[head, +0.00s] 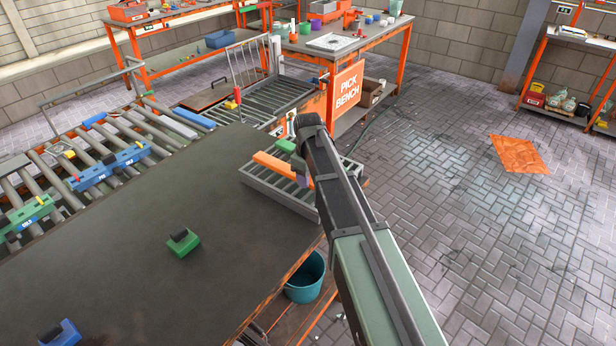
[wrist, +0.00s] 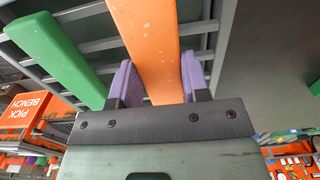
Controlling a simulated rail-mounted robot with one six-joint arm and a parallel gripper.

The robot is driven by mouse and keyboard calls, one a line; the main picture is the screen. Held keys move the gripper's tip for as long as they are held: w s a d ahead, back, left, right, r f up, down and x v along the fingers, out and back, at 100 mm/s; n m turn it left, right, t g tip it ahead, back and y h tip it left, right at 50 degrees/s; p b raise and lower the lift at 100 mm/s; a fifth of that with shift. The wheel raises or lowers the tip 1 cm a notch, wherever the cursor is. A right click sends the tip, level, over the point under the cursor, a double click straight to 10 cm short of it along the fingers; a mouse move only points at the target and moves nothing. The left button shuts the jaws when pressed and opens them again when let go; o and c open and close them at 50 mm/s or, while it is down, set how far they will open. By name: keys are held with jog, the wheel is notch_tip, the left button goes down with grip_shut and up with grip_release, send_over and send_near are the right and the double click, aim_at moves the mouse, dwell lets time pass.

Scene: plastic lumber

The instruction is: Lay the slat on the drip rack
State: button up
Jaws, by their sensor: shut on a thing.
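An orange slat (head: 272,165) shows over the grey barred drip rack (head: 262,185) at the right edge of the dark table. My gripper (head: 303,178) is at the slat's right end, mostly hidden behind my arm in the head view. In the wrist view, the purple pads of my gripper (wrist: 155,85) are shut on the orange slat (wrist: 148,40), one on each side. A green slat (wrist: 58,58) lies beside it across the rack's bars, apart from it; its end (head: 286,146) shows in the head view. I cannot tell whether the orange slat touches the bars.
The dark table (head: 130,240) holds a green block (head: 183,243) and a blue block (head: 62,334), with clear room between. A roller conveyor (head: 90,160) with coloured pieces runs along the left. A teal bucket (head: 305,280) stands below the table edge. The pick bench (head: 345,90) is behind.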

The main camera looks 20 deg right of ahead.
jog(key=shift+f+b, duration=0.7)
jog(key=shift+b, duration=0.05)
jog(key=o, duration=1.1)
jog(key=shift+r, duration=0.1)
notch_tip(320, 180, up, 11)
jog(key=p, duration=1.1)
